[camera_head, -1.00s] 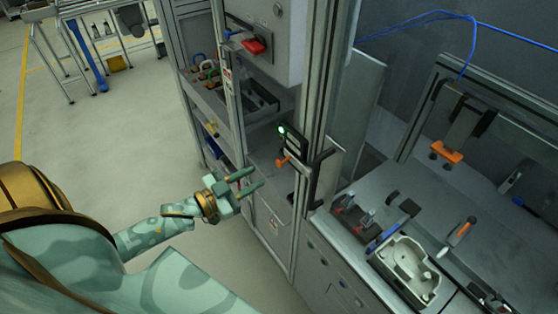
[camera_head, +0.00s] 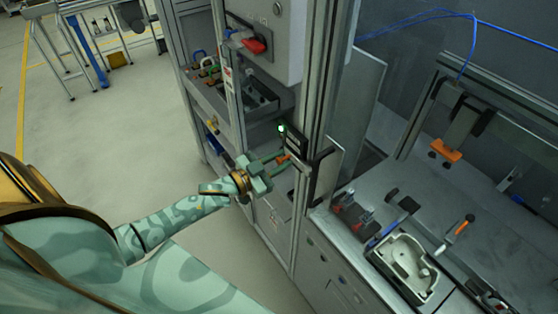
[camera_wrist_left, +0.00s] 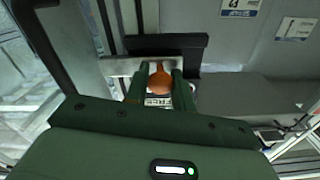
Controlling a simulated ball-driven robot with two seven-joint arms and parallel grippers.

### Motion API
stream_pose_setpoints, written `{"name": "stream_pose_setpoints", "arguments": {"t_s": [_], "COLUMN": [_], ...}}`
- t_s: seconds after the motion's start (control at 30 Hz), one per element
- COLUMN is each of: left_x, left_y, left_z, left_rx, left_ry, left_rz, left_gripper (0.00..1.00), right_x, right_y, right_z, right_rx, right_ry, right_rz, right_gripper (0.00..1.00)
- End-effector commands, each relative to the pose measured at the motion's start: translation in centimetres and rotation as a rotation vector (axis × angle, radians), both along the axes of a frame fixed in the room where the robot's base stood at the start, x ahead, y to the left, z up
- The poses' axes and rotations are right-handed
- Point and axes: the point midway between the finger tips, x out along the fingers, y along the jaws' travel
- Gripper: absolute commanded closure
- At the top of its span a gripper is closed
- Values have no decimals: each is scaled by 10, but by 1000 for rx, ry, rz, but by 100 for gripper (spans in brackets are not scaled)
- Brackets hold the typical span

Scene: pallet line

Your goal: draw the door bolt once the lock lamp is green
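The lock lamp (camera_head: 281,128) glows green on the dark lock unit on the cabinet's door post. Below it is the door bolt's orange knob (camera_head: 282,160), partly hidden by my fingers. In the left wrist view the orange knob (camera_wrist_left: 159,82) sits between the two finger ends, in front of a pale metal bar and a dark bracket. My left gripper (camera_head: 287,158) is open, with a finger on either side of the knob; whether they touch it I cannot tell. My right gripper is not in view.
A dark door handle (camera_head: 319,175) stands close to the right of the knob. A workbench with a pale cast housing (camera_head: 403,266) and hand tools lies to the right. A red switch (camera_head: 254,46) is on the grey box above. Open floor lies left.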

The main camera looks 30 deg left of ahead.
Motion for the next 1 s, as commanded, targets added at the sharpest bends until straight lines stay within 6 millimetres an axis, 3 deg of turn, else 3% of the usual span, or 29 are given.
{"name": "stream_pose_setpoints", "arguments": {"t_s": [0.13,0.4,0.63,0.67,0.7,1.0], "left_x": [2,17,17,17,17,17], "left_y": [6,41,43,43,43,42], "left_z": [-1,-2,0,0,0,0], "left_rx": [1,2,3,3,2,1], "left_ry": [1,1,1,1,0,1], "left_rz": [-1,1,5,5,4,2], "left_gripper": [100,100,100,73,70,70], "right_x": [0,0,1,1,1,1], "right_y": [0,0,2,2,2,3], "right_z": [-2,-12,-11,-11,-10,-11], "right_rx": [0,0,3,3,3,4], "right_ry": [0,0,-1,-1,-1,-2], "right_rz": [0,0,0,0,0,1], "right_gripper": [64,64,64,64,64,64]}}
